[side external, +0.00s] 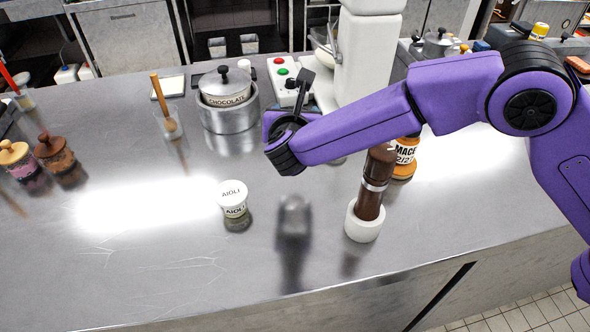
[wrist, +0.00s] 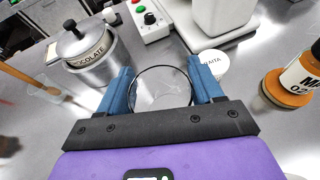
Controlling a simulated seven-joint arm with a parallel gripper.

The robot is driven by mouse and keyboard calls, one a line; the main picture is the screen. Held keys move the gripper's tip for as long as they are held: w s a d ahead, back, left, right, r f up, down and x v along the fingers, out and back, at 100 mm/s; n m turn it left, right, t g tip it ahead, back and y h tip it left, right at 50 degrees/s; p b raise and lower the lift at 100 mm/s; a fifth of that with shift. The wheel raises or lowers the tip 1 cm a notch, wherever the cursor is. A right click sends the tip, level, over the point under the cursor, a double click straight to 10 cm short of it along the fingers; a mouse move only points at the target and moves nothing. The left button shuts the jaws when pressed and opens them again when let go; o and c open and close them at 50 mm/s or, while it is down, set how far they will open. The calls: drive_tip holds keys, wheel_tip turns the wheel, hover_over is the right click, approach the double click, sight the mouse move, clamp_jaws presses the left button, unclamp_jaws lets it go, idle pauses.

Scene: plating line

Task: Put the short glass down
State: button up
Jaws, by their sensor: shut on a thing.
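The short glass (wrist: 162,90) is clear, and its round rim shows between my fingers in the wrist view. My gripper (wrist: 163,76) is shut on it, with one blue finger on each side. In the side view my purple wrist hangs over the counter (side external: 150,265), and a dark reflection lies on the steel in front of it. The fingers and the glass are hidden behind my arm there. I cannot tell how high the glass's base is above the counter.
A chocolate pot (side external: 224,88) stands behind, beside a button box (wrist: 148,20). A raita tub (wrist: 214,63) is close to the right finger. An aioli jar (side external: 233,198), a brown mill (side external: 374,185) and a mace jar (side external: 405,152) stand around. Front middle counter is clear.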

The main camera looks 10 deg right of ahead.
wheel_tip(320, 180, down, 10)
drive_tip(key=shift+r, duration=0.1)
idle(0.4)
drive_tip(key=o, duration=1.2)
drive_tip(key=shift+c, duration=0.2)
drive_tip(key=shift+s+a+r, duration=0.1)
drive_tip(key=shift+s, duration=0.1)
drive_tip(key=v, duration=1.1)
drive_tip(key=shift+s+r, duration=0.2)
